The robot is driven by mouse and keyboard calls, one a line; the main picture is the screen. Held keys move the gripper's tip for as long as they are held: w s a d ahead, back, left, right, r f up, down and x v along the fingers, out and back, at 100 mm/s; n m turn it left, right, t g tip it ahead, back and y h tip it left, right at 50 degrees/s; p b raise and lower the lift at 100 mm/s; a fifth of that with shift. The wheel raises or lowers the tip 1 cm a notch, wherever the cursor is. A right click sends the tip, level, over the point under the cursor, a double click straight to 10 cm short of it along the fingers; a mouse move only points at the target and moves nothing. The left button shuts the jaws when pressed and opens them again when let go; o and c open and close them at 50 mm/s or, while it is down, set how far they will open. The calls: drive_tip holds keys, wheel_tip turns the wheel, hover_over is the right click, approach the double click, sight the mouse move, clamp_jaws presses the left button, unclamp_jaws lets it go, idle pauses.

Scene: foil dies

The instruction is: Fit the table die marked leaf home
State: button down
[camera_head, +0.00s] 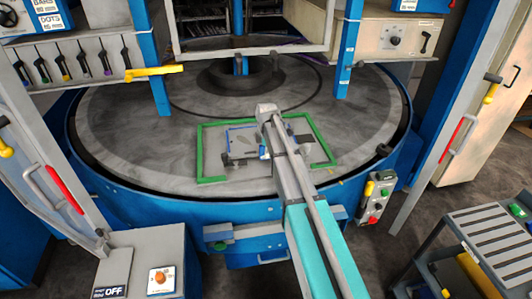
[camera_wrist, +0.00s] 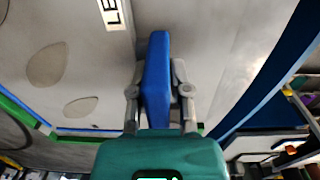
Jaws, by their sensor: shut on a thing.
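My gripper (camera_wrist: 158,70) is shut on an upright blue bar (camera_wrist: 157,92), with one finger on each side of it. A grey plate (camera_wrist: 110,62) lies behind the bar, with leaf-shaped marks (camera_wrist: 47,64) and a white label (camera_wrist: 111,14) reading "LE", cut off by the picture edge. I cannot tell whether the bar is joined to this plate. In the head view a grey plate (camera_head: 240,145) with blue edging is inside a green frame (camera_head: 201,152) on the round table. My arm hides part of the plate and most of my gripper there.
The round grey table (camera_head: 130,130) has a raised blue rim and clear room left of the frame. Blue posts (camera_head: 351,50) stand behind on both sides. A control box (camera_head: 376,197) hangs at the right rim. A slatted step (camera_head: 485,235) stands at lower right.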

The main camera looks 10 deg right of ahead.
drive_tip(key=shift+f+b, duration=0.7)
drive_tip(key=shift+c, duration=2.4)
unclamp_jaws()
drive_tip(key=shift+r, duration=0.15)
wheel_tip(320, 180, up, 9)
drive_tip(key=p, duration=0.9)
drive_tip(key=s+f+m+b, duration=0.3)
drive_tip(key=s+m, duration=0.6)
drive_tip(key=s, duration=0.5)
drive_tip(key=s+f+m+b, duration=0.3)
drive_tip(key=s+m, duration=0.6)
drive_tip(key=s, duration=0.6)
drive_tip(key=shift+a, duration=0.15)
